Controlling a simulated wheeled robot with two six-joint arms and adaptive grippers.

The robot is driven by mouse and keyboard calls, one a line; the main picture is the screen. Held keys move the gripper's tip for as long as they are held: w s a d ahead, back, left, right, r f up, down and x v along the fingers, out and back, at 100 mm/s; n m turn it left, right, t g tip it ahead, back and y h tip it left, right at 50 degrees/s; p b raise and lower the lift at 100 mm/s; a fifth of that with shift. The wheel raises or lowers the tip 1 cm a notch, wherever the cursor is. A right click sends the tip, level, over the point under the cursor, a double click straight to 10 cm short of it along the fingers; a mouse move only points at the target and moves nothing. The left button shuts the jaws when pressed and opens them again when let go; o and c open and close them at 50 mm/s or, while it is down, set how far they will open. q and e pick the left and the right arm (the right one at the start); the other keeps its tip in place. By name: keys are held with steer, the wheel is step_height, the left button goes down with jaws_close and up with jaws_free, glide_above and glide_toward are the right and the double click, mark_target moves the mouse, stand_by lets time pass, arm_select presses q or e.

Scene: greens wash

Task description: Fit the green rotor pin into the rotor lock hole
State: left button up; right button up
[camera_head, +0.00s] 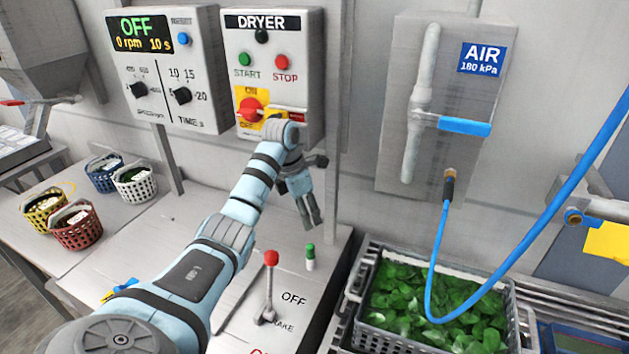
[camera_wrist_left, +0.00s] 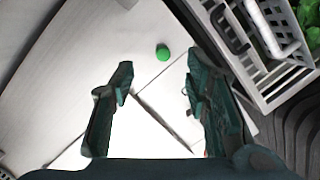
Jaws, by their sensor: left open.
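The green rotor pin (camera_head: 310,257) has a green top and a pale lower part. It stands upright on the grey counter, right of the red-knobbed lever. In the left wrist view its round green top (camera_wrist_left: 163,52) shows from above, just beyond the fingertips. My left gripper (camera_head: 309,212) points down above the pin, apart from it. In the left wrist view the gripper (camera_wrist_left: 160,72) is open with nothing between its fingers. I cannot make out the rotor lock hole in either view. My right gripper is not in view.
The red-knobbed lever (camera_head: 270,285) stands beside the pin. A crate of greens (camera_head: 362,335) is at the right, with a blue air hose (camera_head: 437,245) looping over it. The dryer panel (camera_head: 297,80) is behind my left arm. Small baskets (camera_head: 78,234) stand at the left.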

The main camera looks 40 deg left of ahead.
arm_select(q)
steer(key=m+b, duration=0.1)
steer(key=b, duration=0.8)
glide_above(310, 246)
steer(key=s, duration=0.2)
steer(key=f, duration=0.6)
steer(key=shift+w+a+f, duration=0.15)
steer(key=shift+a+f, duration=0.15)
steer(key=shift+a, duration=0.1)
steer(key=shift+g, duration=0.3)
steer(key=f, duration=0.1)
steer(key=w+f, duration=0.1)
steer(key=f, duration=0.1)
steer(key=w+f, duration=0.1)
steer(key=f, duration=0.1)
steer(key=shift+w+d, duration=0.1)
steer(key=shift+d, duration=0.3)
steer(key=shift+f, duration=0.3)
steer(key=shift+s, duration=0.25)
steer(key=shift+w, duration=0.1)
jaws_close()
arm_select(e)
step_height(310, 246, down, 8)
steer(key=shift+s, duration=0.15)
arm_select(q)
steer(key=shift+r, duration=0.1)
